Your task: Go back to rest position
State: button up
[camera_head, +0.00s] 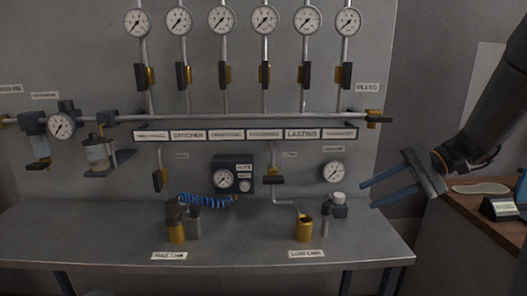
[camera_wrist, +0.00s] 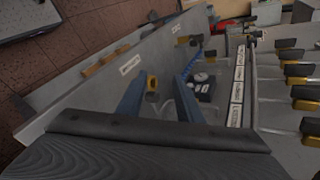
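My gripper (camera_head: 371,194) is at the right of the head view, in the air in front of the panel's right edge. Its two blue fingers point left and stand apart, with nothing between them. In the wrist view the fingers of my gripper (camera_wrist: 160,82) are also spread. The bench and panel lie beyond them, and no object is held. My dark arm comes in from the upper right of the head view.
A grey bench (camera_head: 120,236) with yellow-based fittings (camera_head: 304,230) stands before a panel of gauges (camera_head: 264,20), valves and a horizontal pipe (camera_head: 240,115). A blue coiled hose (camera_head: 205,201) hangs there. A wooden table (camera_head: 480,212) at right bears a sole-shaped piece (camera_head: 481,188).

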jog(key=s+a+f+n+h, duration=0.3)
jog(key=s+a+f+h, duration=0.1)
jog(key=s+f, duration=0.3)
jog(key=s+a+f+n+h, duration=0.2)
jog(key=s+a+f+h, duration=0.3)
jog(key=s+f+h, duration=0.2)
jog(key=shift+s+n+h, duration=0.3)
jog(key=shift+s+n, duration=0.1)
jog(key=shift+s, duration=1)
